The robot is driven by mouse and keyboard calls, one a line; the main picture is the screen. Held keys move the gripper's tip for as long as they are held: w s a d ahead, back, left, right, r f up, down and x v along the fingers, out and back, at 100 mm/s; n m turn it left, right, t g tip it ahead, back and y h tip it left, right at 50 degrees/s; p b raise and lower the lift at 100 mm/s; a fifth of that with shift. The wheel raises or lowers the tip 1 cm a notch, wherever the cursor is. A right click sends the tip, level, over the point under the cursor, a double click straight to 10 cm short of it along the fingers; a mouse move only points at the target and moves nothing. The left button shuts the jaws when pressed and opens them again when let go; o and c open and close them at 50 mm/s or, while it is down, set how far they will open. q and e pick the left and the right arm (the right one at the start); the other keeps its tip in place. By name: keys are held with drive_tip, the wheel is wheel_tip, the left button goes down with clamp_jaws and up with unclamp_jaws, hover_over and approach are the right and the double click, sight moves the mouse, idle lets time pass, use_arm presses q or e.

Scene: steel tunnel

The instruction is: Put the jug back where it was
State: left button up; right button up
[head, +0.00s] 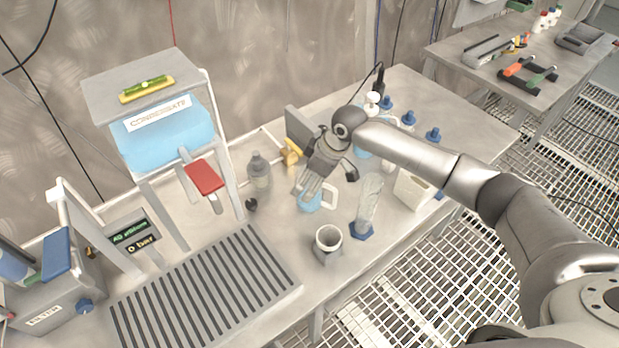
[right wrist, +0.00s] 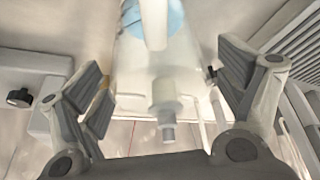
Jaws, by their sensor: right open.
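The jug (head: 312,200), clear with light blue liquid and a white handle at its right, stands on the steel bench. My right gripper (head: 308,185) is at the jug from above and behind, and partly hides it. In the right wrist view the fingers of my right gripper (right wrist: 163,88) are spread wide, with the pale jug (right wrist: 130,55) and its handle between and beyond them. I cannot tell whether a finger touches it. My left gripper is not in view.
A grey bottle (head: 259,172) stands left of the jug. A white cup (head: 328,240) and a clear cylinder with a blue foot (head: 369,203) stand in front and right. A slatted drain tray (head: 205,285) and the condensate tank (head: 165,135) lie further left. Blue-capped bottles (head: 408,119) stand behind.

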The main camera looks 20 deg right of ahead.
drive_tip(key=b+v, duration=0.1)
drive_tip(key=v, duration=1.1)
drive_tip(key=shift+f, duration=0.1)
